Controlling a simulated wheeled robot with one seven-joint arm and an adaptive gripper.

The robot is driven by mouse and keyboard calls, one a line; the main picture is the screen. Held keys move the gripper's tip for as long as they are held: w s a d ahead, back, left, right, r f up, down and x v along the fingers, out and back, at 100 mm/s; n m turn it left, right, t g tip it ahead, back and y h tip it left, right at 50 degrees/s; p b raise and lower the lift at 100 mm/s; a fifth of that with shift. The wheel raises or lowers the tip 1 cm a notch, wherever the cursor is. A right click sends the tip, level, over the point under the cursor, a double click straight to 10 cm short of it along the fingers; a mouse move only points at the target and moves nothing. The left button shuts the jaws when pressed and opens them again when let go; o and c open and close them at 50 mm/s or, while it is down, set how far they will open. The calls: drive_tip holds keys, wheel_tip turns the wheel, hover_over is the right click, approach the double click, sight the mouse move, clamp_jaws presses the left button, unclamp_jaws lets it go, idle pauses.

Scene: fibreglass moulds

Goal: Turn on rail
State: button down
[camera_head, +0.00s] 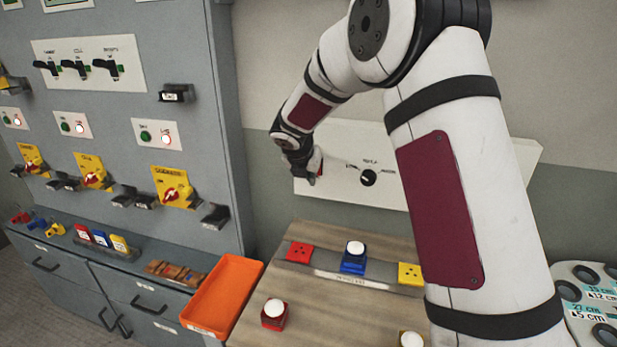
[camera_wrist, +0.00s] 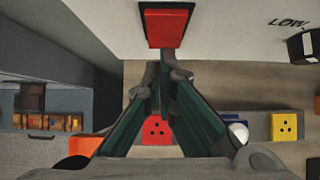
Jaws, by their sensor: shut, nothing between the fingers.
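A white panel (camera_head: 435,195) on the wall carries a black knob (camera_head: 368,178) with small lettering around it. A red rocker-like switch (camera_head: 320,167) is at the panel's left, partly hidden by my gripper (camera_head: 308,172). In the wrist view the red switch (camera_wrist: 165,25) is straight ahead of my gripper (camera_wrist: 162,76). The fingers are shut and empty, with their tips close to the switch's lower edge. I cannot tell whether they touch it. The word "LOW" and part of the black knob (camera_wrist: 303,45) show at the right.
A wooden table (camera_head: 330,315) below holds a grey strip with red (camera_head: 299,252) and yellow (camera_head: 410,274) socket blocks and a blue white-topped button (camera_head: 354,258). An orange tray (camera_head: 222,296) lies at its left. A grey control cabinet (camera_head: 200,100) stands left of my gripper.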

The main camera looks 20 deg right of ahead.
drive_tip(key=shift+d, duration=0.1)
drive_tip(key=shift+w+d+f+b, duration=0.15)
drive_tip(key=shift+w+f+b, duration=0.1)
drive_tip(key=shift+w+b, duration=0.1)
drive_tip(key=shift+r, duration=0.2)
